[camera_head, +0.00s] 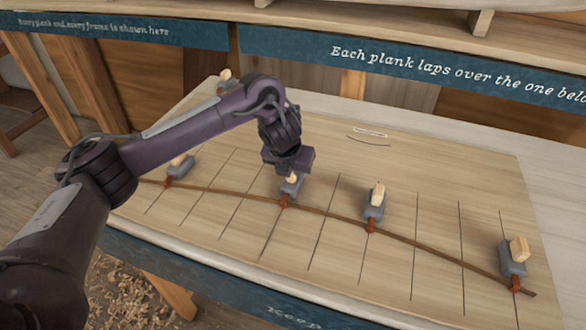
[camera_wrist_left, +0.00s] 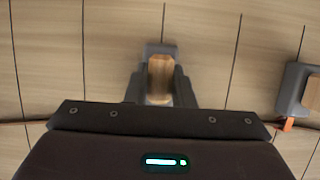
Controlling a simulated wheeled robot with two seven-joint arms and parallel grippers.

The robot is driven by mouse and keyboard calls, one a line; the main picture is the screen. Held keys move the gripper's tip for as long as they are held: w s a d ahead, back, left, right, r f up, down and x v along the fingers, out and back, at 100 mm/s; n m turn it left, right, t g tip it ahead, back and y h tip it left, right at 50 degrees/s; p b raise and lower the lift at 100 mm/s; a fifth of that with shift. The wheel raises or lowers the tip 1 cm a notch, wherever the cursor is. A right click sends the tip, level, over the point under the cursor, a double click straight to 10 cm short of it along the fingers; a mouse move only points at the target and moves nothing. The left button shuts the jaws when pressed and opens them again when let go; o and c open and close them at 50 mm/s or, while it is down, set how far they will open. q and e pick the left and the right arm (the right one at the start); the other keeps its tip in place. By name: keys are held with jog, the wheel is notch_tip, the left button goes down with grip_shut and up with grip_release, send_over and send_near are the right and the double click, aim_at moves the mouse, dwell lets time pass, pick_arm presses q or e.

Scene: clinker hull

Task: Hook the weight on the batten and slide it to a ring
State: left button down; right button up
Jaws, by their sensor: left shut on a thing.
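The batten (camera_head: 330,214), a thin brown strip, curves across the pale lined board (camera_head: 450,180). My left gripper (camera_head: 291,174) points down and is shut on the wooden grip of a grey weight (camera_head: 291,188). In the left wrist view that weight's wooden grip (camera_wrist_left: 160,78) sits between my fingers. The orange-red hook of this weight shows at the batten; whether it is fully seated I cannot tell. Other grey weights with orange-red hooks at the batten stand at the middle right (camera_head: 375,203), far right (camera_head: 513,259) and left (camera_head: 180,166). I cannot make out a ring.
Another weight with a wooden grip (camera_head: 225,77) is at the board's back left, partly behind my arm. A small pale label (camera_head: 370,132) and a curved line lie at the back of the board. A blue sign (camera_head: 430,68) runs behind. The board's back right is clear.

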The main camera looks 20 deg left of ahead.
pick_arm(q)
jog(key=shift+w, duration=0.1)
dwell(0.6)
jog(key=c, duration=1.2)
grip_release()
jog(key=shift+d, duration=0.1)
jog(key=shift+o, duration=0.2)
jog(key=shift+f, duration=0.1)
jog(key=p+v, duration=0.1)
jog(key=v, duration=0.7)
jog(key=shift+p, duration=0.4)
notch_tip(320, 180, up, 7)
jog(key=p, duration=0.7)
send_over(289, 187)
